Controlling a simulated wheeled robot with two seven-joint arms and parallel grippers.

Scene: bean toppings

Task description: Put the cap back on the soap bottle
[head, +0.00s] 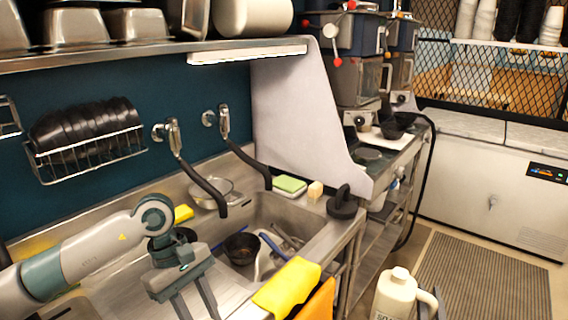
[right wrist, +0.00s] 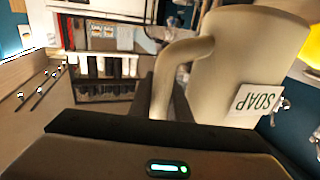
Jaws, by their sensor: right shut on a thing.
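The cream soap bottle (head: 394,298) is at the bottom of the head view, right of the sink, cut off by the frame edge. Its short neck is on top; I cannot tell whether it is capped. In the right wrist view the bottle (right wrist: 240,62), with its SOAP label, looks turned over. My right gripper (right wrist: 164,95) is shut on the bottle's handle. My left gripper (head: 192,300) is over the sink's front left, fingers apart, with nothing seen between them. A black round piece with a knob (head: 343,204) sits on the counter's right corner; I cannot tell if it is the cap.
The sink (head: 285,212) holds a dark bowl (head: 241,248) and utensils. A green and white sponge (head: 289,185) lies on its back edge. Yellow cloth (head: 287,288) hangs over the front edge. Two taps stand behind. Open floor with a striped mat (head: 490,280) is at right.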

